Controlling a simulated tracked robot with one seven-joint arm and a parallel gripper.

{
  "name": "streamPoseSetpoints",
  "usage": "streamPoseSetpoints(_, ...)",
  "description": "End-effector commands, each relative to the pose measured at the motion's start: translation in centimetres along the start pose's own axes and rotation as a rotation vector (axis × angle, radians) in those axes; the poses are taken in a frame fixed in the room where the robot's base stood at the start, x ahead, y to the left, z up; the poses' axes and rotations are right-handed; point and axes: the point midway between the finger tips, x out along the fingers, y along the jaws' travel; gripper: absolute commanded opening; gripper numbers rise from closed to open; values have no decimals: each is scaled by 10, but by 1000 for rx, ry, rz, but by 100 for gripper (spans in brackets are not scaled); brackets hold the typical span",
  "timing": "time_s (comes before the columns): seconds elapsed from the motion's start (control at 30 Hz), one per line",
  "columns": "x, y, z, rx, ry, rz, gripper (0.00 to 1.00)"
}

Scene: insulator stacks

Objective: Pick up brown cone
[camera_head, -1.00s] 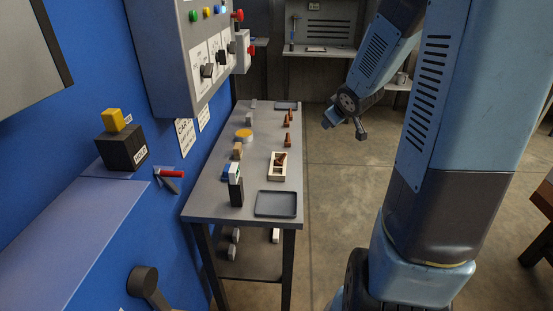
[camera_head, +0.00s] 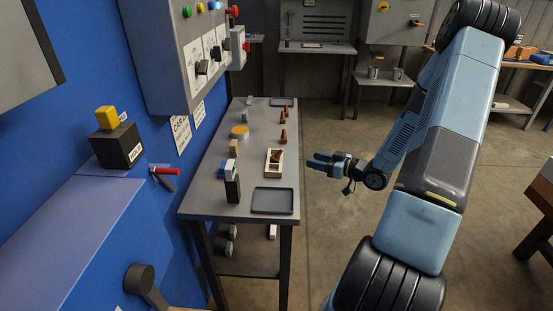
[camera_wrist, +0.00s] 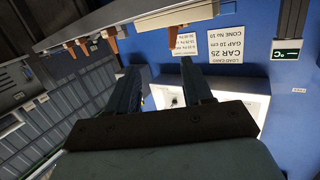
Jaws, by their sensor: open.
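Several brown cones stand along the right side of the grey table in the camera_head view, the nearest upright one (camera_head: 283,136) with another (camera_head: 283,117) behind it. A further brown piece (camera_head: 276,156) lies in a small pale wooden box (camera_head: 274,170). My gripper (camera_head: 315,161) is open and empty, right of the table edge near the box and pointing left toward it. In the camera_wrist view the picture is upside down. The open fingers (camera_wrist: 158,68) show there, with brown cones (camera_wrist: 111,44) beyond them, apart from the fingers.
A dark tray (camera_head: 273,200) lies at the table's near end, with a dark block (camera_head: 232,188) beside it. A yellow-topped round object (camera_head: 240,131) and small blocks stand along the left side. A grey control box (camera_head: 180,60) hangs over the table's left.

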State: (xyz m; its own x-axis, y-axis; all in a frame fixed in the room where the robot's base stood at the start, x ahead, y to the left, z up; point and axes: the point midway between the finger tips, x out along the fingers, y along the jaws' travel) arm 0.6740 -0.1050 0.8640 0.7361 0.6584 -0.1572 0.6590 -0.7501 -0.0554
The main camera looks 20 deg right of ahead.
Motion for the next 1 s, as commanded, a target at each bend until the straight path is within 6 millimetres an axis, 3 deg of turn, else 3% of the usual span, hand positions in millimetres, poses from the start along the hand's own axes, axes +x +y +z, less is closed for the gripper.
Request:
streamPoseSetpoints(0.33,-6,-11,6,63,154,-56,50)
streamPoseSetpoints(0.73,56,-14,-4,63,155,-56,50)
streamPoseSetpoints(1.0,74,-15,-6,63,154,-55,50)
